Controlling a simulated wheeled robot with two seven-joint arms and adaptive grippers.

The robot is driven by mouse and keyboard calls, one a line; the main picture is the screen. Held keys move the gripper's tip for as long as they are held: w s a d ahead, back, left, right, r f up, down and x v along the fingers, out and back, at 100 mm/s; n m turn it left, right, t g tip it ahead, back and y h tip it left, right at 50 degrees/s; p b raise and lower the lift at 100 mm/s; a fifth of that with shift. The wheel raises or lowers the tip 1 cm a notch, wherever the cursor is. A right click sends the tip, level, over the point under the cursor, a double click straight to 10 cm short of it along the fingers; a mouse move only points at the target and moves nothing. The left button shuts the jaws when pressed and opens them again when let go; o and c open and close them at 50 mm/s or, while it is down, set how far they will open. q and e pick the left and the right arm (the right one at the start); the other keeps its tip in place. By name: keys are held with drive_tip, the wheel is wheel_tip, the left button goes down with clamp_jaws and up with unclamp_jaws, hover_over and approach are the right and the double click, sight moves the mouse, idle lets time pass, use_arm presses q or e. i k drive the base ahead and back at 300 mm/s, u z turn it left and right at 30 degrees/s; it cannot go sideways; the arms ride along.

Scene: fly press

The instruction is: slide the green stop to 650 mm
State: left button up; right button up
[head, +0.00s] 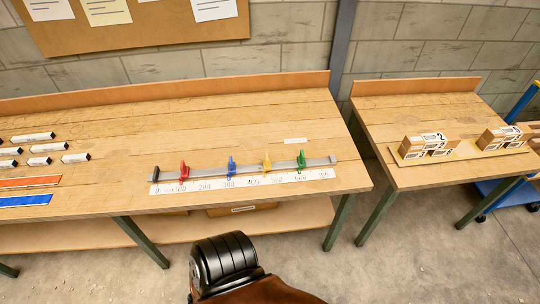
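The green stop (301,160) stands upright on a grey rail (318,162) on the long wooden bench. It is the rightmost of the coloured stops, close to the label that seems to read 600 on the white scale strip (240,185) along the rail's front. The exact reading is too small to tell. A yellow stop (266,163), a blue stop (231,165) and a red stop (183,170) stand to its left. A black block (155,174) sits at the rail's left end. Neither of my grippers is in view.
A small white label (295,140) lies behind the rail. Black-and-white blocks (40,148) and orange and blue strips (26,200) lie at the left. A second bench (410,104) with wooden blocks (425,145) stands right, across a gap. The bench behind the rail is mostly clear.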

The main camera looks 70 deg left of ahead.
sight(302, 160)
drive_tip(key=u, duration=1.9)
